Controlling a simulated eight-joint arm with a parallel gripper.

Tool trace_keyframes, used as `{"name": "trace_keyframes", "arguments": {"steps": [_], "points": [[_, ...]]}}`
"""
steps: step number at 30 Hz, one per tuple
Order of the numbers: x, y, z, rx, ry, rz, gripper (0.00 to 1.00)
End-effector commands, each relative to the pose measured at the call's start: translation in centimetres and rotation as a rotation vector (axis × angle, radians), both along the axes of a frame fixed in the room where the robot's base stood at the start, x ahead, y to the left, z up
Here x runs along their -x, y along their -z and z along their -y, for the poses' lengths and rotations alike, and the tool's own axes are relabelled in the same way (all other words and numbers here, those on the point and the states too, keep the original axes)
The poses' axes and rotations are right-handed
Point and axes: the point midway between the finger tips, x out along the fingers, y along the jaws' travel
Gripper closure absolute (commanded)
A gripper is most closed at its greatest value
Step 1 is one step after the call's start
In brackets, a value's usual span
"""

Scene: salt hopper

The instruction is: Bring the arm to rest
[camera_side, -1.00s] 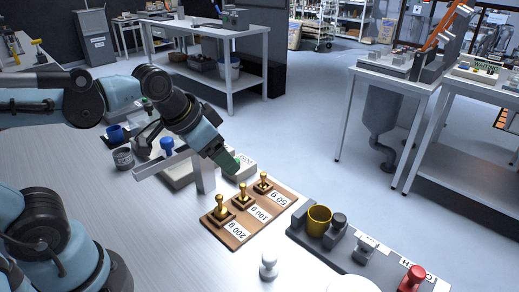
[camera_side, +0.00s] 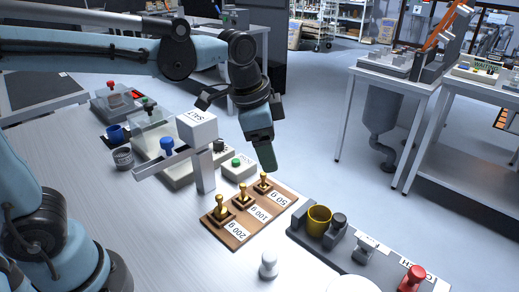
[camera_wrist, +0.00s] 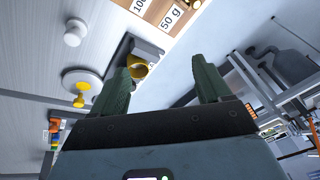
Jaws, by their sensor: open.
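My gripper (camera_side: 264,156) hangs at the end of my raised arm, in the air above and behind the weight board in the side view. Its dark green fingers point down and overlap there. In the wrist view my gripper (camera_wrist: 162,84) shows two fingers spread apart with nothing between them. The white salt hopper (camera_side: 197,128) stands on a grey post left of my gripper, with a blue knob (camera_side: 167,144) on its side arm. I see no contact between my gripper and anything.
A wooden board (camera_side: 240,232) carries brass weights marked 200 g, 100 g and 50 g. A dark tray (camera_side: 385,267) with a yellow cup (camera_side: 318,220) lies right of it. A white knobbed piece (camera_side: 268,266) stands in front. The open floor lies beyond the table edge.

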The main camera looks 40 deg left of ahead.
Motion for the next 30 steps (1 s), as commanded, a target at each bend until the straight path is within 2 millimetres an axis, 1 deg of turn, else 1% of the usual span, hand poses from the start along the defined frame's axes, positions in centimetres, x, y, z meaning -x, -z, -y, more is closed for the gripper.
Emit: {"name": "trace_keyframes", "arguments": {"steps": [3,14,30], "points": [[-0.8,0.1,1.1,-0.020,0.068,-0.026,0.23],[-2.7,0.8,4.3,-0.073,0.269,-0.102,0.23],[-4.7,2.9,9.4,-0.139,0.567,-0.212,0.23]]}}
